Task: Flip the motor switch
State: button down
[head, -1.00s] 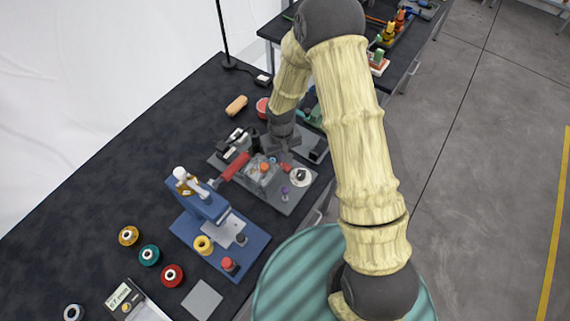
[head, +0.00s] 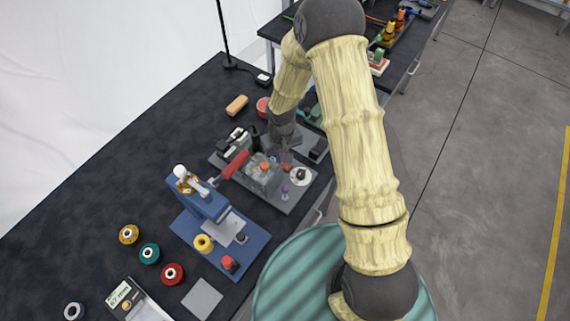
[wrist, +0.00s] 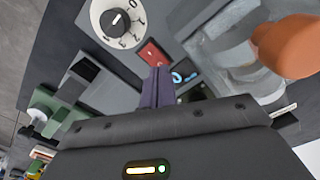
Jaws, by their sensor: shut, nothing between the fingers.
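A grey machine on a base plate (head: 284,204) stands on the dark bench in the head view. In the wrist view a red rocker switch (wrist: 152,53) sits on its panel between a white numbered dial (wrist: 118,21) and my fingertips. The dial also shows in the head view (head: 301,176). The label saying which control is the motor switch cannot be read. My gripper (wrist: 158,78) is shut and empty, its dark fingertips just below the red rocker in the wrist view. I cannot tell whether they touch it. In the head view my gripper (head: 286,153) hangs low over the plate.
An orange knob (wrist: 289,46) stands out at the right in the wrist view. A red handle (head: 235,165) is left of the machine. A blue press base (head: 250,247) stands nearer, with several coloured spools at its left. A dark green item (wrist: 55,110) lies left of my gripper.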

jog(key=shift+f+b, duration=0.8)
jog(key=shift+f, duration=0.15)
dwell(0.8)
jog(key=shift+r+p, duration=2.6)
jog(key=shift+r, duration=0.95)
jog(key=s+d+r+m+t+b, duration=0.1)
jog(key=s+d+r+m, duration=0.1)
jog(key=s+d+r, duration=0.4)
jog(key=s+d+r+m+t+b, duration=0.1)
jog(key=s+d+r, duration=0.5)
jog(key=r, duration=0.6)
jog(key=shift+s+d+m+t, duration=0.3)
jog(key=shift+d+m, duration=0.4)
jog(key=shift+d, duration=0.15)
jog(key=shift+w, duration=0.1)
